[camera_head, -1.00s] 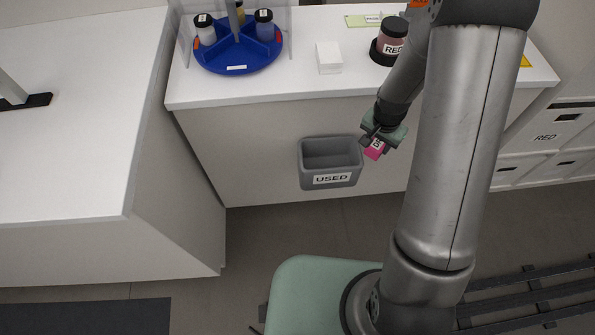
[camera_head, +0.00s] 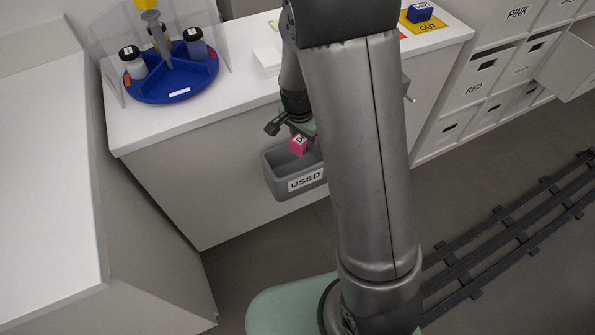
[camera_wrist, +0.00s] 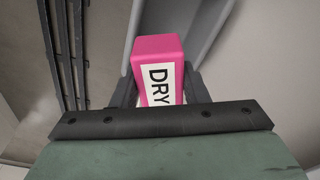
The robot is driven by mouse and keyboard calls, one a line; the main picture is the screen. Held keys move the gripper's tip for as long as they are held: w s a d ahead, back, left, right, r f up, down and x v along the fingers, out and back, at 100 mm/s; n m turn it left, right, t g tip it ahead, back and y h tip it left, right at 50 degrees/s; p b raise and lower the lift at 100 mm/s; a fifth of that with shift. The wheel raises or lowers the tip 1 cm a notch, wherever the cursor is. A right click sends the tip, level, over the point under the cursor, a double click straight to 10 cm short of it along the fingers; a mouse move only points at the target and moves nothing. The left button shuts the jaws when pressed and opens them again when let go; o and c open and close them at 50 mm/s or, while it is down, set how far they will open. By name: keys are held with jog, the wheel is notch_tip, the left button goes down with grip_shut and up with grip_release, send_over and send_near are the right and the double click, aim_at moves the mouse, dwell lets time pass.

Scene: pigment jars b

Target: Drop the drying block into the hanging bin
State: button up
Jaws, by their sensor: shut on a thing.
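The drying block is a pink block (camera_head: 299,146) with a white label. In the wrist view the pink block (camera_wrist: 157,62) reads "DRY" and sits between the two dark fingers. My gripper (camera_head: 302,138) is shut on it, pointing down. The hanging bin is a grey open bin (camera_head: 281,184) labelled "USED" on the front of the white counter. In the head view the block appears over the bin's opening, near its back. The exact height above the rim is hard to tell. My arm hides the bin's right end.
A blue divided turntable (camera_head: 165,95) with jars stands on the counter behind a clear screen. A white block (camera_head: 268,58) sits beside it. A blue block (camera_head: 420,12) rests on a yellow "OUT" mat (camera_head: 425,26). Labelled white drawers (camera_head: 475,90) are at right, and one front stands open.

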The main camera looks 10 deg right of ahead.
jog(key=shift+f, duration=0.5)
jog(key=o, duration=1.1)
jog(key=shift+c, duration=0.2)
jog(key=shift+r, duration=0.1)
notch_tip(320, 180, up, 17)
jog(key=s+a+p, duration=0.1)
jog(key=shift+a+r+p, duration=0.15)
jog(key=shift+a+p, duration=0.2)
jog(key=shift+a, duration=0.05)
jog(key=shift+s, duration=0.15)
jog(key=s+r+n+p, duration=0.2)
jog(key=s+n, duration=0.1)
jog(key=s, duration=0.4)
jog(key=s+r+n+y+p, duration=0.1)
jog(key=s+r+n+p, duration=0.1)
jog(key=s, duration=0.5)
jog(key=s+r+n+p, duration=0.2)
jog(key=s+n+p, duration=0.2)
jog(key=s+n, duration=0.2)
jog(key=shift+s+d+r, duration=0.3)
jog(key=shift+s, duration=0.45)
